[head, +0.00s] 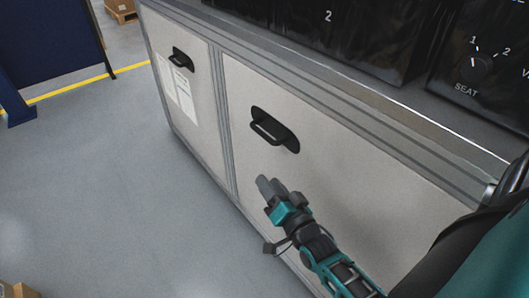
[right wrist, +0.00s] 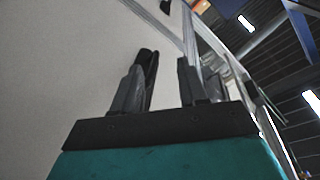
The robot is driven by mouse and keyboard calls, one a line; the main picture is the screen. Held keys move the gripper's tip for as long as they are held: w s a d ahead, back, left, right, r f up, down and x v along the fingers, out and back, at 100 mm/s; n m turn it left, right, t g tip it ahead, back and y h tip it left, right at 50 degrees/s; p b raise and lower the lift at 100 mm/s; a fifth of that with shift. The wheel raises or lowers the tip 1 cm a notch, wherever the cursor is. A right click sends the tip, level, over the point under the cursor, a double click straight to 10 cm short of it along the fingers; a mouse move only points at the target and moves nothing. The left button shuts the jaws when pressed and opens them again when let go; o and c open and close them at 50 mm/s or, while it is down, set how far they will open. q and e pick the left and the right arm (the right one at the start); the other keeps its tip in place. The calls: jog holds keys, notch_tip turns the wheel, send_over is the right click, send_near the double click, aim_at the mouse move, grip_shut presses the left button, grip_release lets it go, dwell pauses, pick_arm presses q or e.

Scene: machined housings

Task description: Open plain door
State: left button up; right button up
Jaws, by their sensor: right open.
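The plain door (head: 330,150) is a light grey panel in the cabinet front and looks shut. Its black bar handle (head: 272,129) is near its upper left. My right gripper (head: 268,186) is open and empty in front of this door, below the handle in the head view and apparently apart from it. In the right wrist view, the two dark fingers of the right gripper (right wrist: 160,82) stand apart. A black shape beside the left finger (right wrist: 148,66) looks like the handle; whether it touches is unclear. My left gripper is out of view.
A second door with papers (head: 178,88) and its own black handle (head: 181,59) is to the left. Black units with a SEAT dial (head: 477,69) stand on the cabinet top. Grey floor (head: 110,190) to the left is mostly clear.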

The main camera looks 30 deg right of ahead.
aim_at(265, 134)
jog(key=w+d+m+h+b, duration=0.1)
jog(key=w+d, duration=0.1)
jog(key=w, duration=0.2)
jog(key=w+d+r+m+t+h+b, duration=0.1)
jog(key=w+d+m, duration=0.1)
jog(key=w, duration=0.2)
jog(key=w+d+r+m+t+h+b, duration=0.1)
jog(key=w+d+m, duration=0.1)
jog(key=w+d, duration=0.1)
jog(key=shift+a+b+x, duration=0.2)
jog(key=shift+b+x, duration=0.15)
jog(key=shift+x, duration=0.55)
jog(key=shift+w+d+r, duration=0.15)
jog(key=shift+w, duration=0.3)
grip_shut()
